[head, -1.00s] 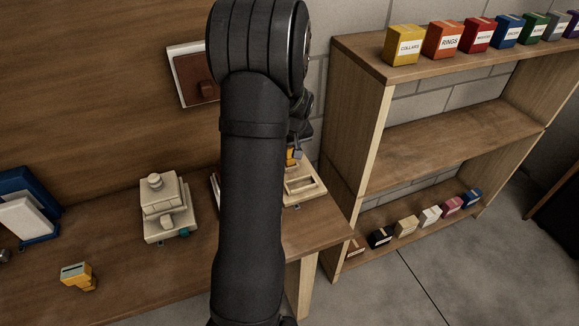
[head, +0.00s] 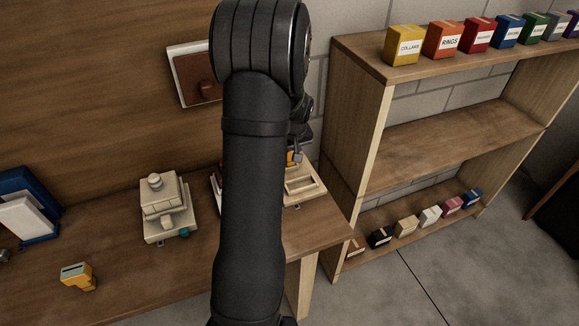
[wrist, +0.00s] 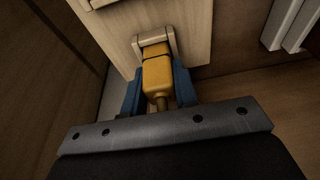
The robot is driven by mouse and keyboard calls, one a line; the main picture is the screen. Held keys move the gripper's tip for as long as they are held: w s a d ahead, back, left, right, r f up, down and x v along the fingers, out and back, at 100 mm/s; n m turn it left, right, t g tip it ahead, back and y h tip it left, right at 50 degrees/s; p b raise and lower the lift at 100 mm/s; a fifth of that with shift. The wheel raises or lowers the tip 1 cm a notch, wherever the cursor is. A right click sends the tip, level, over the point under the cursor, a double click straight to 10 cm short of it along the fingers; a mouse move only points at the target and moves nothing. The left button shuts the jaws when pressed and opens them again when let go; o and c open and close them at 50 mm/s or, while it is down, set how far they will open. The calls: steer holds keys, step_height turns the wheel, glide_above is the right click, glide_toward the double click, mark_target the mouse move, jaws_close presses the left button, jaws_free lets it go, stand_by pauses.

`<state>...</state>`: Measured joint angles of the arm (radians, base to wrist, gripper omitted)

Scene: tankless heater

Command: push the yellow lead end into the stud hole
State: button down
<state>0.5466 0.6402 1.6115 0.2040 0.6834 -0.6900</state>
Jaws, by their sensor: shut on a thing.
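In the wrist view, my gripper (wrist: 158,98) is shut on the yellow lead end (wrist: 157,78), with a blue finger on each side of it. The far end of the lead reaches a small cream frame (wrist: 152,42) on a pale wooden block (wrist: 190,22). The stud hole itself is hidden, so I cannot tell how deep the lead sits. A brass-coloured stem (wrist: 160,103) shows at the near end of the lead. In the head view, my gripper (head: 294,158) is small and mostly hidden behind my arm, beside a cream tray-like unit (head: 304,182).
A cream fixture (head: 165,208) and a yellow item (head: 77,276) stand on the bench to the left. A wooden shelf (head: 440,140) with labelled boxes stands at the right. Grey bars (wrist: 288,25) show at the upper right in the wrist view.

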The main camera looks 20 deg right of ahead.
steer(key=shift+f, duration=0.1)
steer(key=c, duration=1.1)
jaws_free()
steer(key=shift+o, duration=0.2)
steer(key=v, duration=1.7)
steer(key=shift+s, duration=0.1)
steer(key=x, duration=1.7)
